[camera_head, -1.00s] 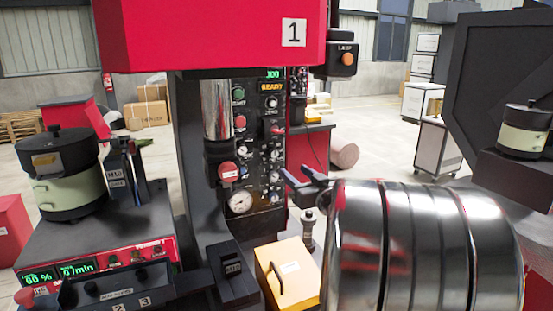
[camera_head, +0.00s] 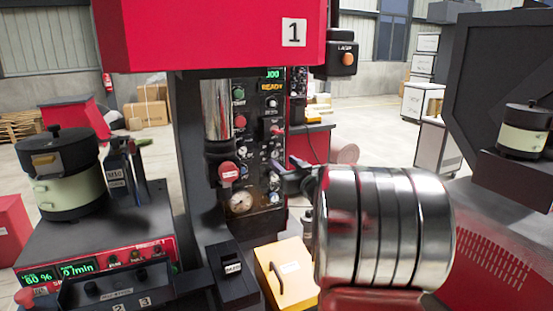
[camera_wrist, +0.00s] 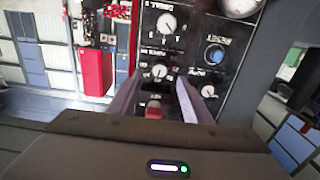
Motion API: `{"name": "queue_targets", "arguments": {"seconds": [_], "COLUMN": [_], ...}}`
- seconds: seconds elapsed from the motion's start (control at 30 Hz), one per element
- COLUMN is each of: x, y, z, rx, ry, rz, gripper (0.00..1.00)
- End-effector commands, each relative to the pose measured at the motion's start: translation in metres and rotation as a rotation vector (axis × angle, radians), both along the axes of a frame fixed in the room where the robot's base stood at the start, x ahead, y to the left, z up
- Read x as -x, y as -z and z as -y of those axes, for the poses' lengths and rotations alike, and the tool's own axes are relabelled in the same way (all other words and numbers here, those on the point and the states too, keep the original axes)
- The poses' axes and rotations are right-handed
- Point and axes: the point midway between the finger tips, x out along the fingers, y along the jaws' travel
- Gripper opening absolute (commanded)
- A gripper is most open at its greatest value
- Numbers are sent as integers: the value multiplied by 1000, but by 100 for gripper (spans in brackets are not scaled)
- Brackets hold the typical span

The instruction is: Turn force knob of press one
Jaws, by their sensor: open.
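Press one (camera_head: 215,35) is red and marked "1". Its black control panel (camera_head: 255,130) carries several knobs, buttons and a round gauge (camera_head: 241,202). I cannot read which knob is the force knob. My gripper (camera_head: 279,172) is at the right edge of the panel, low down. In the wrist view my open fingers (camera_wrist: 154,92) point at the panel, with a white-faced knob (camera_wrist: 159,72) just beyond the tips and a red control (camera_wrist: 154,108) showing between them. Another white-faced knob (camera_wrist: 167,22) and a blue button (camera_wrist: 214,54) lie farther off. I cannot tell whether the fingers touch anything.
A yellow box (camera_head: 289,272) with a handle stands below my gripper. A feeder with a black and pale green bowl (camera_head: 72,185) stands at the left. A dark machine is at the right.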

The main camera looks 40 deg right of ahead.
Motion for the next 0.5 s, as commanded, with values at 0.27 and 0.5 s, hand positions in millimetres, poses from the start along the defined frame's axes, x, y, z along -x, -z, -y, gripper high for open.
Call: {"name": "queue_targets", "arguments": {"seconds": [0.27,0.5], "x": [-38,-55], "y": [1,0], "z": [11,16], "rx": [-1,0], "ry": [0,0], "rz": [-1,0], "gripper": [45,45]}}
